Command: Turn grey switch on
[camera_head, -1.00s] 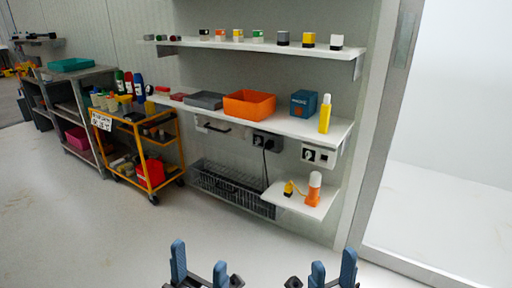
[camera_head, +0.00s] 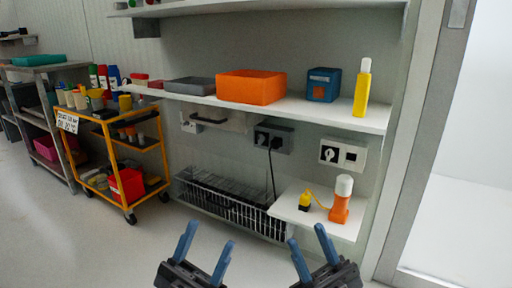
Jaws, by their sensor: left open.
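A grey switch box (camera_head: 273,138) is on the wall under the lower long shelf, with a dark round knob on its left part and a black cable hanging from its right part. The knob's setting is too small to read. A white panel (camera_head: 342,154) with another dark knob and a square socket is to its right. My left gripper (camera_head: 209,236) is open and empty at the bottom of the view, low in front of the wall. My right gripper (camera_head: 307,235) is also open and empty, to the right of it. Neither touches anything.
The long shelf (camera_head: 300,110) holds an orange bin (camera_head: 250,87), a blue box (camera_head: 323,84) and a yellow bottle (camera_head: 362,88). A small low shelf (camera_head: 322,225) with an orange-white bottle (camera_head: 341,199) juts out below the switches. A wire basket (camera_head: 228,207) and yellow cart (camera_head: 112,155) stand left.

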